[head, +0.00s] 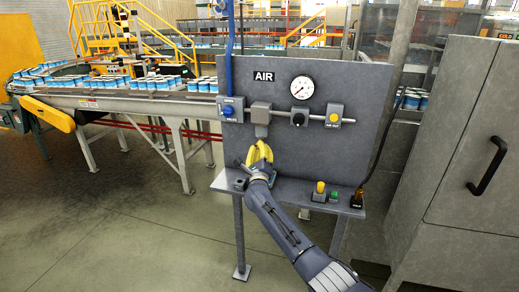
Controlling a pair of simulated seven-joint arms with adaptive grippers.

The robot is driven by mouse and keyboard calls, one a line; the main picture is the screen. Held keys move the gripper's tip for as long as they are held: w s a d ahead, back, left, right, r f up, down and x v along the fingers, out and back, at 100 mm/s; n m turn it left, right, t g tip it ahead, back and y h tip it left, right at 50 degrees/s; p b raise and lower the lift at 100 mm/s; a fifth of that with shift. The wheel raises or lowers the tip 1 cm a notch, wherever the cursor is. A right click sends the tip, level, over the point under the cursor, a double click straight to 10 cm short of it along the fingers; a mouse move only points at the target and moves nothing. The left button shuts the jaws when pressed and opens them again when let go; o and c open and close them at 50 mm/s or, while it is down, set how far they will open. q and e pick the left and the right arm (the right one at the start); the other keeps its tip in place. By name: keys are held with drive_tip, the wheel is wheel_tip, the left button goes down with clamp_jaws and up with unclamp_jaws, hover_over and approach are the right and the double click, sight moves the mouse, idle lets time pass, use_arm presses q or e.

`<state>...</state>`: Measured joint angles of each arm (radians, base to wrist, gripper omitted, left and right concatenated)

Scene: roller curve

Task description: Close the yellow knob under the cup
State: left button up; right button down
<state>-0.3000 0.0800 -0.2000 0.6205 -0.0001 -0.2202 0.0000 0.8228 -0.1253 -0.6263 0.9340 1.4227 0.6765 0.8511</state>
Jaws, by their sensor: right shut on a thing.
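The grey cup (261,131) hangs under a grey square unit (260,112) on the upright grey panel, below the AIR sign. My right gripper (260,151) reaches up from the lower right, just below the cup. It is shut on the yellow knob under the cup. Curved yellow shapes show at its tip, but the knob is mostly hidden and I cannot clearly separate it from the fingers. How far the knob is turned cannot be seen. My left gripper is not in view.
The panel (350,95) also carries a blue knob (228,111), a gauge (302,87), a black knob (298,119) and a yellow button (334,118). The shelf below holds a yellow-topped part (320,187) and a small bottle (357,198). A grey cabinet (470,150) stands right.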

drive_tip(key=shift+a+r, duration=0.15)
drive_tip(key=shift+r, duration=0.15)
drive_tip(key=c, duration=1.5)
unclamp_jaws()
drive_tip(key=o, duration=0.4)
drive_tip(key=shift+f, duration=0.2)
drive_tip(key=shift+v, duration=0.85)
drive_tip(key=v, duration=1)
drive_tip(key=shift+s+f, duration=0.1)
drive_tip(key=shift+s, duration=0.05)
